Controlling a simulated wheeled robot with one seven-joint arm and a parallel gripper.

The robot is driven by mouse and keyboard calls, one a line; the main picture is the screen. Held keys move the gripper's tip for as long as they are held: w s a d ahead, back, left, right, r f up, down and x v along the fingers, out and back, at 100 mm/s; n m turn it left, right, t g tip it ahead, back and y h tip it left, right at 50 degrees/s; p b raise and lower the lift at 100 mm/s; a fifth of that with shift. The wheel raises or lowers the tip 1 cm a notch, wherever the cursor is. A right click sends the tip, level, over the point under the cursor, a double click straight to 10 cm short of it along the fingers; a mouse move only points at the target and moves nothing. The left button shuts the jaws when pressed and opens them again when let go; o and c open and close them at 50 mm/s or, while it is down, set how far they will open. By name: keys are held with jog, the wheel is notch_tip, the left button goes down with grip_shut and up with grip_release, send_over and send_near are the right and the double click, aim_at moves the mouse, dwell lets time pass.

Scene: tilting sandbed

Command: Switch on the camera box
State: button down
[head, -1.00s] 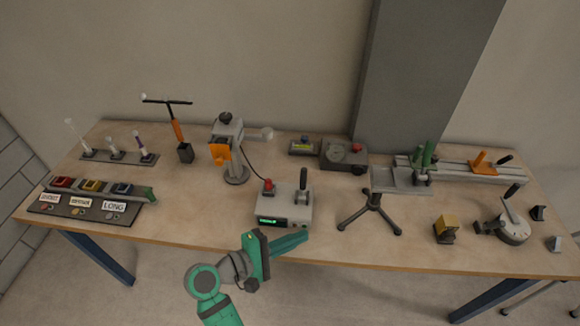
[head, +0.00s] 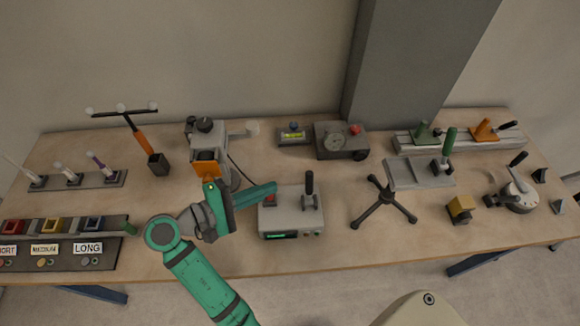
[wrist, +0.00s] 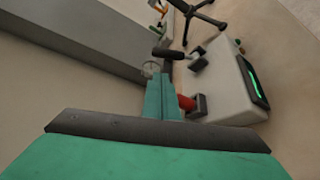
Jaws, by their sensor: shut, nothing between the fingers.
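A light grey box (head: 290,216) with a lit green display on its front stands near the table's front edge; I take it for the camera box. A red switch (head: 270,200) on a dark base sits at its left top, and a black-handled lever (head: 309,188) stands upright to its right. My gripper (head: 273,187) is shut and empty, its tips close behind the red switch. In the wrist view the shut fingers (wrist: 161,98) lie right beside the red switch (wrist: 186,102); I cannot tell whether they touch. The green display (wrist: 253,83) shows there too.
An orange-fronted device (head: 206,165) on a stand is close behind my gripper, with a cable leading down toward the box. A grey box with a dial (head: 340,141) stands behind, and a black tripod stand (head: 383,205) is to the right. A button panel (head: 60,258) lies left.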

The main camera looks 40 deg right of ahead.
aim_at(309, 187)
jog(key=x, duration=1)
dwell(0.4)
